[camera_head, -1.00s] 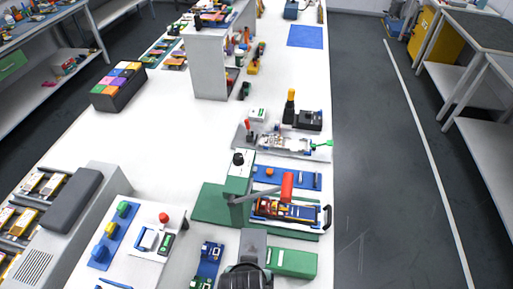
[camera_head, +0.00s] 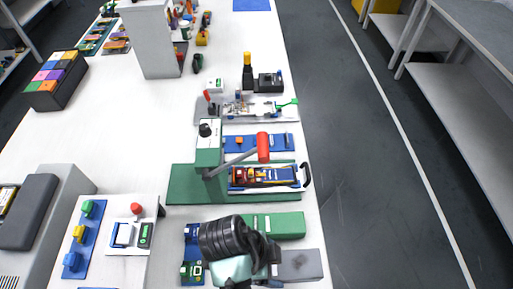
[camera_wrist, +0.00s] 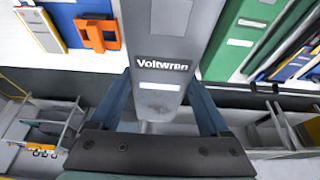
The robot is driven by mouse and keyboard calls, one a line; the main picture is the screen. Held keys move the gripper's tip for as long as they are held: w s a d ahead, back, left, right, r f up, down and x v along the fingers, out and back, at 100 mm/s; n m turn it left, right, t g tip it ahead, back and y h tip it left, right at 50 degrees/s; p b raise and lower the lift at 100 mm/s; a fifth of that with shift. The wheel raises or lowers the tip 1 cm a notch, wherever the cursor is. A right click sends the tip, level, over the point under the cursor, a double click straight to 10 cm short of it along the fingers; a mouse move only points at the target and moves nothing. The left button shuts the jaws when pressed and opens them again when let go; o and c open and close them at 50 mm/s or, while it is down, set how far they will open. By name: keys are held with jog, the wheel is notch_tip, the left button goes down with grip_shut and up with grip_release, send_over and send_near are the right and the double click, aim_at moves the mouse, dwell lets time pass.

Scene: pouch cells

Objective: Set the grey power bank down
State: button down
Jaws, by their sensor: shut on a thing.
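The grey power bank (camera_head: 298,264) shows in the head view at the table's front right corner, just below a green box (camera_head: 274,226). In the wrist view the power bank (camera_wrist: 162,50), lettered "Voltwron", runs up from between the two blue fingers of my gripper (camera_wrist: 163,100). My gripper is shut on its near end. In the head view my dark wrist covers most of my gripper (camera_head: 268,270). I cannot tell whether the power bank touches the table.
A green press (camera_head: 208,150) with a red-handled lever (camera_head: 263,147) stands behind the green box. Blue boards with small parts (camera_head: 192,252) lie left of my wrist. The table's right edge is close, with dark floor (camera_head: 390,220) beyond.

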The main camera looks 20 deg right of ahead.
notch_tip(320, 180, down, 10)
jog(key=shift+r, duration=0.1)
dwell(0.4)
grip_release()
jog(key=shift+f, duration=0.2)
jog(key=shift+r, duration=0.1)
